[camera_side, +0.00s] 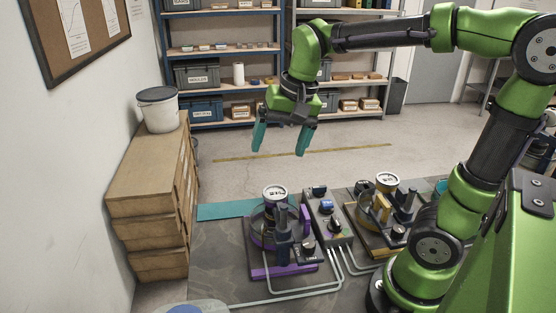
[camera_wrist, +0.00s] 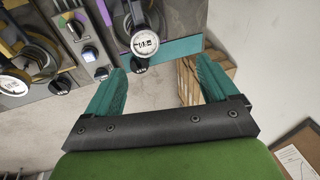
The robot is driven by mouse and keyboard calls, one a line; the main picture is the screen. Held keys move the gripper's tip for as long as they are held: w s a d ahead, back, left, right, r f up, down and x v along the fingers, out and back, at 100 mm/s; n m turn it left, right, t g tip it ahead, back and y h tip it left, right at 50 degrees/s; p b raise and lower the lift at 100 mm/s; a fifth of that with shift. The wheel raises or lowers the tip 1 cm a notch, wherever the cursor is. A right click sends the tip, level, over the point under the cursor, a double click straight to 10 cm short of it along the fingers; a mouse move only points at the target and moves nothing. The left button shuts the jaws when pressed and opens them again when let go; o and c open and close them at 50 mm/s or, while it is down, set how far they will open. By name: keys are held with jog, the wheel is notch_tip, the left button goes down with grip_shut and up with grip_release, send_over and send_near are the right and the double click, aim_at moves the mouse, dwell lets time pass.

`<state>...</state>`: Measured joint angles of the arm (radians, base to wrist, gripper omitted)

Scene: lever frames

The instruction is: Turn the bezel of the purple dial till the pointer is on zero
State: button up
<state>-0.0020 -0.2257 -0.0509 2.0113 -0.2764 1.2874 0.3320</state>
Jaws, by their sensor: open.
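The purple dial (camera_side: 275,193) is a round white-faced gauge on a fixture with a purple base plate (camera_side: 285,270) and dark posts, left of the control box in the side view. In the wrist view the dial (camera_wrist: 145,42) shows at the upper middle, with dark marks on its face; its pointer is too small to read. My gripper (camera_side: 280,148) hangs above the dial in the side view, clear of it. Its teal fingers are spread apart with nothing between them. In the wrist view my gripper (camera_wrist: 161,68) has both fingertips showing, apart from the dial.
A grey control box (camera_side: 328,215) with knobs stands right of the purple fixture. Beyond it is a similar yellow fixture with a dial (camera_side: 387,180). Grey cables (camera_side: 300,290) run across the bench front.

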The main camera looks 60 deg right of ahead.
aim_at(276, 190)
notch_tip(276, 190, up, 4)
jog(key=w+d+m+g, duration=0.3)
jog(key=m, duration=0.6)
jog(key=shift+h, duration=0.4)
jog(key=f, duration=1.7)
jog(key=shift+s+a, duration=0.1)
jog(key=shift+a, duration=0.1)
jog(key=c, duration=1.1)
jog(key=shift+o, duration=0.2)
